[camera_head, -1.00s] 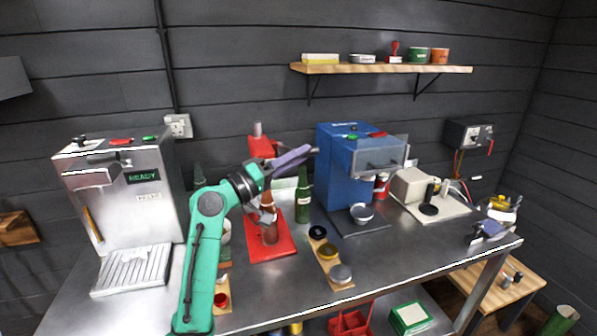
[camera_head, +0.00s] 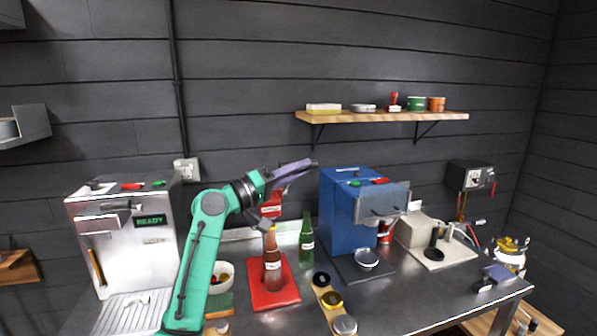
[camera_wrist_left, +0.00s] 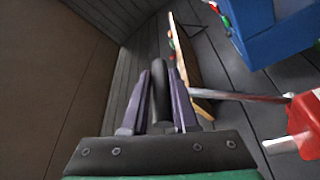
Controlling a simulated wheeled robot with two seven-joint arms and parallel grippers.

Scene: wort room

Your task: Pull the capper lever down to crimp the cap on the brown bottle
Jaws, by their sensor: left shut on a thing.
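My left gripper (camera_head: 308,165) has purple fingers and is above the red capper (camera_head: 284,293). In the wrist view the left gripper (camera_wrist_left: 165,88) is shut around the dark grip (camera_wrist_left: 159,92) of the capper lever. The lever's grey rod (camera_wrist_left: 235,96) runs right towards a red part of the capper. The brown bottle (camera_head: 271,255) stands upright on the capper's red base, below the red head (camera_head: 271,208). My wrist hides much of the capper's upper part. The cap cannot be made out. My right gripper is not in view.
A green bottle (camera_head: 307,240) stands just right of the capper. A blue machine (camera_head: 345,215) is farther right and a steel machine (camera_head: 125,240) is at the left. A wooden strip with small round dishes (camera_head: 331,299) lies in front. A white bowl (camera_head: 222,275) is left.

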